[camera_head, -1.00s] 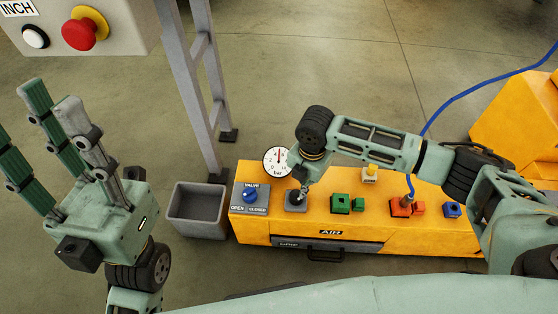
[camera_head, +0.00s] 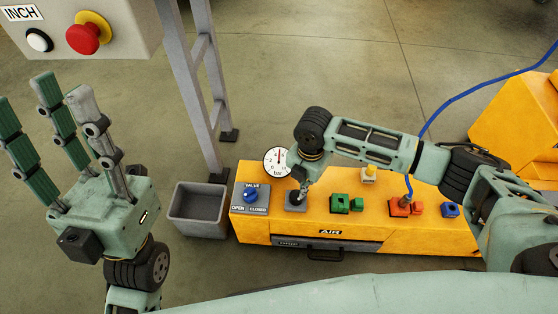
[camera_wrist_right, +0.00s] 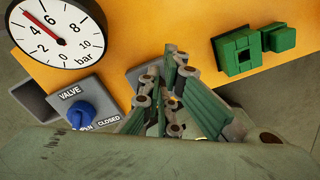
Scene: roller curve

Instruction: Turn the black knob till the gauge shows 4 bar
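The pressure gauge (camera_head: 277,161) stands at the back left of the yellow air unit (camera_head: 385,237). It shows larger in the right wrist view (camera_wrist_right: 68,53), its red needle between the 4 and the 6. My right gripper (camera_head: 299,195) reaches down to the grey plate (camera_head: 293,206) in front of the gauge. In the right wrist view its fingers (camera_wrist_right: 168,92) bunch together over this plate. The black knob is hidden, so I cannot tell whether they grip it. My left gripper (camera_head: 62,110) is open and empty, fingers up, at the far left.
A blue valve knob (camera_head: 250,195) sits left of the grey plate. Green (camera_head: 341,203), red (camera_head: 400,206) and blue (camera_head: 450,210) fittings lie to its right. A grey bin (camera_head: 200,211) stands left of the unit. A red stop button (camera_head: 84,38) is at upper left.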

